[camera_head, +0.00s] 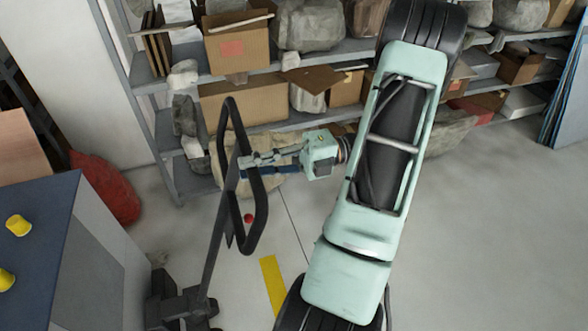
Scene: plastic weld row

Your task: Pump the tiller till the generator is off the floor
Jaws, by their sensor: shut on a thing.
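The dark tiller (213,245) rises at a slight tilt from a black pump base (183,307) at the bottom left. It has a long loop handle with a red knob (249,218) near its lower end. My gripper (248,161) is shut on the loop handle, partway up it. A blue-topped grey box with yellow knobs (85,235) stands at the left edge and looks like the generator. Its underside is out of view, so I cannot tell whether it touches the floor. The forks are not visible.
Grey shelves (170,84) with cardboard boxes (238,45) and wrapped bundles (310,25) stand behind the handle. A red sack (105,188) lies on the floor by the wall. A yellow floor stripe (272,284) lies right of the tiller. Open floor (490,230) lies at the right.

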